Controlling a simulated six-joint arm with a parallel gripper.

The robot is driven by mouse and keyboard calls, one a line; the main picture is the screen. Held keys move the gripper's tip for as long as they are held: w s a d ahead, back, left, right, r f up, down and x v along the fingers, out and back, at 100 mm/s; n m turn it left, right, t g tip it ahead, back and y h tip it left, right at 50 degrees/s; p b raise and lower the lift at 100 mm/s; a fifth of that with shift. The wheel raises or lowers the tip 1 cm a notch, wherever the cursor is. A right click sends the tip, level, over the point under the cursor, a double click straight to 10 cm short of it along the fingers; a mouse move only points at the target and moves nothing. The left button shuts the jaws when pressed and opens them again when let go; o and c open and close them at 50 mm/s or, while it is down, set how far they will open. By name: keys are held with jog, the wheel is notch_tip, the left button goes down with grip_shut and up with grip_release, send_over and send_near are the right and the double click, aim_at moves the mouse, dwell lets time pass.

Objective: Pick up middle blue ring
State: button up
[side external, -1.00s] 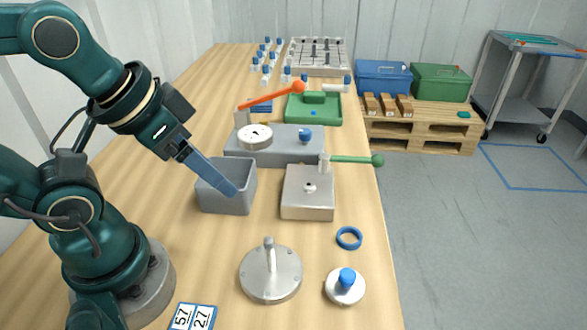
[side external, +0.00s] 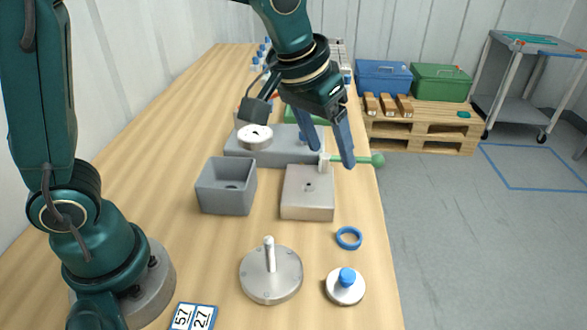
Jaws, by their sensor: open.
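A blue ring (side external: 349,238) lies flat on the wooden table near its right edge. It is between the metal block and the round disc with a blue knob. No other blue ring can be made out. My gripper (side external: 335,160) is open, its two blue fingers pointing down. It is in the air and appears above and behind the ring, overlapping the metal block's far side and the green-handled lever in the picture. Nothing shows between the fingers.
A metal block (side external: 307,192) with a green-knobbed lever (side external: 370,160) stands behind the ring. A grey open bin (side external: 226,187) is left of it. A metal disc with an upright post (side external: 271,274) and a blue-knobbed disc (side external: 345,287) stand in front.

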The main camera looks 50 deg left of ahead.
notch_tip(320, 180, down, 5)
jog(key=w+d+g, duration=0.1)
jog(key=w+d, duration=0.1)
jog(key=d, duration=0.1)
jog(key=m+g, duration=0.1)
jog(key=g, duration=0.1)
send_over(349, 240)
jog(key=s, duration=0.1)
jog(key=shift+y, duration=0.3)
notch_tip(349, 240, down, 6)
jog(key=shift+s+r, duration=0.1)
jog(key=shift+w+f, duration=0.2)
jog(key=shift+f, duration=1)
jog(key=shift+w+f, duration=0.15)
jog(key=shift+f, duration=1)
jog(key=c, duration=1.1)
